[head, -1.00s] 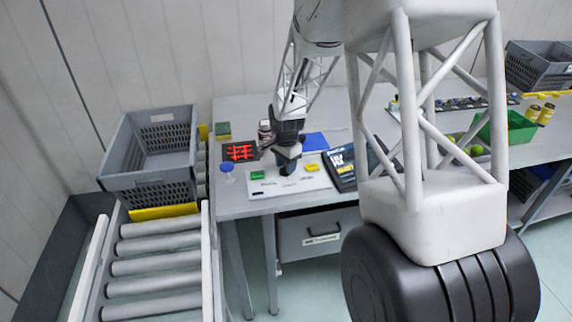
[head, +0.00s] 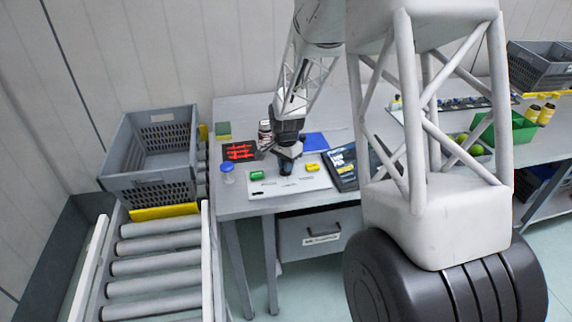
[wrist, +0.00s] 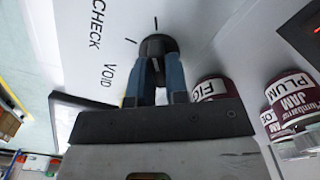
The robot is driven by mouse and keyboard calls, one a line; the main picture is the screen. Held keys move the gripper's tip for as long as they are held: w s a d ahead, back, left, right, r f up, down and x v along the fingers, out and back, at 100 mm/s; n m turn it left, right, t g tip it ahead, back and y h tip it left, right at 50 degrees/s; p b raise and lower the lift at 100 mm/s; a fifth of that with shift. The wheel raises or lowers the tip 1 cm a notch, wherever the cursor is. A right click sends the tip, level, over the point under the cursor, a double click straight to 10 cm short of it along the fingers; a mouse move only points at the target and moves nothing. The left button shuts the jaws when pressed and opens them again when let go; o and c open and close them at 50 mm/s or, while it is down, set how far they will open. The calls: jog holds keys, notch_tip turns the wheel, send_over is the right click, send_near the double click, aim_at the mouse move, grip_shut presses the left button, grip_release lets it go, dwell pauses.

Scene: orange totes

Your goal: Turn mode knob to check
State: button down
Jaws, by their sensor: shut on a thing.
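The mode knob (wrist: 158,46) is a round black knob on a white panel (wrist: 95,18). My gripper (wrist: 158,65) is shut on it, with one blue-grey finger on each side, in the wrist view. The printed words CHECK and VOID stand to the left of the knob, and short black tick marks lie around it. The knob's pointer is hidden or too dark to make out. In the head view my gripper (head: 287,168) comes down onto the white panel (head: 305,184) on the bench, and its fingers hide the knob.
Jam jars (wrist: 285,95) stand close to the right of my gripper in the wrist view. A grey crate (head: 150,185) stands at left.

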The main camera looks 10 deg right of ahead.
jog(key=n, duration=0.5)
jog(key=shift+w, duration=0.1)
jog(key=n, duration=0.5)
jog(key=shift+a, duration=0.15)
jog(key=shift+n, duration=0.3)
jog(key=c, duration=1.1)
grip_release()
jog(key=shift+r, duration=0.15)
jog(key=shift+r, duration=3.75)
jog(key=shift+r, duration=0.1)
